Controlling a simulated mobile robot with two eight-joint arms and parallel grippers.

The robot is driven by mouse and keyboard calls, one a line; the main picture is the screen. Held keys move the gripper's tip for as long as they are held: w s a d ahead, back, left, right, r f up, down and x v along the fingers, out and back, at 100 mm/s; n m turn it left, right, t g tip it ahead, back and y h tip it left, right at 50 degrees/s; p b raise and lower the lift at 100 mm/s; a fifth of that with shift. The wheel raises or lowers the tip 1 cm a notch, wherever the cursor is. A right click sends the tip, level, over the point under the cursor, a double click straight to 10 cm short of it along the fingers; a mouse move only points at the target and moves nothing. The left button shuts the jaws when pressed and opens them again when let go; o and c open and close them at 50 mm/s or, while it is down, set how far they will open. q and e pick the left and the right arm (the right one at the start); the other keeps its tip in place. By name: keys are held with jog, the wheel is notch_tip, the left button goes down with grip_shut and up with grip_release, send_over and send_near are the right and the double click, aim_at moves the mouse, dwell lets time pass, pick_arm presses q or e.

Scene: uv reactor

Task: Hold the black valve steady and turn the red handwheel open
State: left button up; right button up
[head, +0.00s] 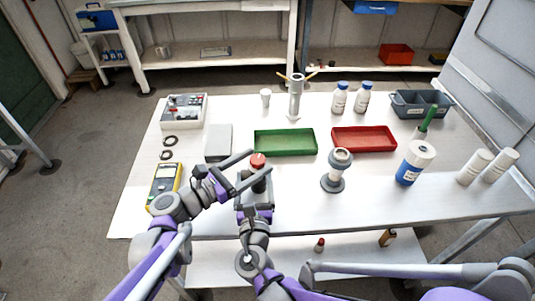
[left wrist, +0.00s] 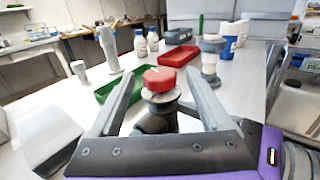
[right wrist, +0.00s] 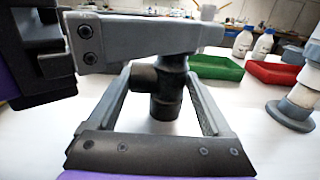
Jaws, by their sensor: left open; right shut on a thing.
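My right gripper (right wrist: 159,80) is shut on the valve body below. In the right wrist view a left finger crosses in front of the valve's top and hides the handwheel.
A green tray (head: 285,153) and a red tray (head: 364,149) lie behind the valve. A grey-white flanged fitting (head: 336,183) stands to the right. A yellow multimeter (head: 163,190) and a grey box (head: 218,138) are to the left. The table's front edge is close.

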aim_at(262, 155)
pick_arm(q)
jog(key=shift+x, duration=2.35)
grip_shut()
jog(key=shift+w+a+r+n+t+y, duration=0.1)
jog(key=shift+w+n+t+y, duration=0.05)
jog(key=shift+n+t+y, duration=0.65)
jog(key=shift+w+a+n+t+y, duration=0.1)
jog(key=shift+n+t+y, duration=0.6)
jog(key=shift+t, duration=0.1)
jog(key=shift+w+a+n+t+y, duration=0.2)
jog(key=shift+n+t+y, duration=0.4)
jog(key=shift+y, duration=0.3)
grip_release()
notch_tip(262, 155, up, 10)
